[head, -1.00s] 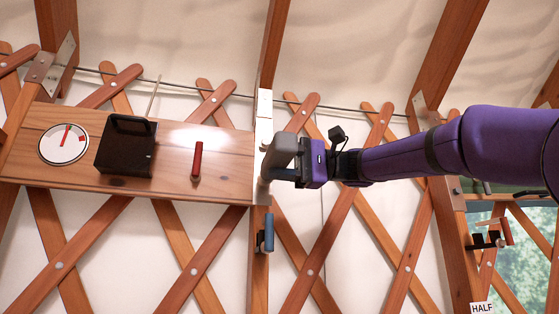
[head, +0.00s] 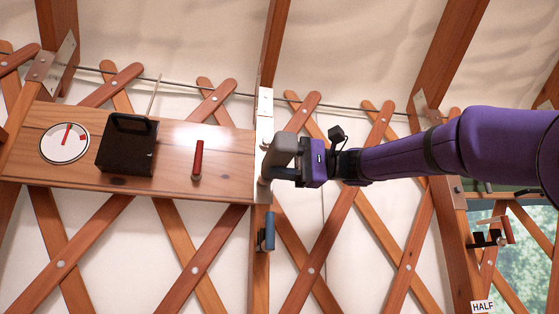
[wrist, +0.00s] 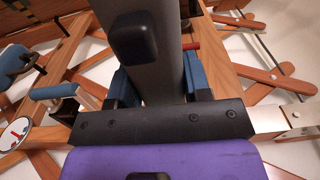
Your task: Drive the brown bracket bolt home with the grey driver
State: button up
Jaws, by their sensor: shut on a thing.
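My gripper (head: 290,172) is at the metal bracket plate (head: 264,105) on the upright post, near the right end of the wooden board. It is shut on the grey driver (head: 282,146). In the wrist view the driver's grey body (wrist: 170,78), with a black part on it, stands between the two blue-padded fingers (wrist: 158,92). The driver's far end lies close to the plate; I cannot tell whether it touches anything. The brown bolt cannot be made out, and the driver and gripper cover part of the plate.
The board (head: 225,175) carries a dial (head: 64,143), a black box (head: 127,145) and a red handle (head: 198,160). A blue-handled thing (head: 270,231) hangs on the post below my gripper. Crossed lattice slats surround it. A red-handled thing (head: 508,230) is at the right.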

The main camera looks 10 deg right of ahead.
aim_at(288, 159)
jog(key=shift+w+r, duration=0.1)
jog(key=shift+w, duration=0.4)
dwell(1.7)
jog(key=shift+s, duration=0.1)
jog(key=shift+s+d, duration=0.2)
jog(key=shift+s, duration=1.5)
jog(key=shift+s+d, duration=0.15)
jog(key=shift+s, duration=1.5)
jog(key=s+d, duration=0.1)
jog(key=s, duration=0.9)
jog(key=shift+d, duration=0.15)
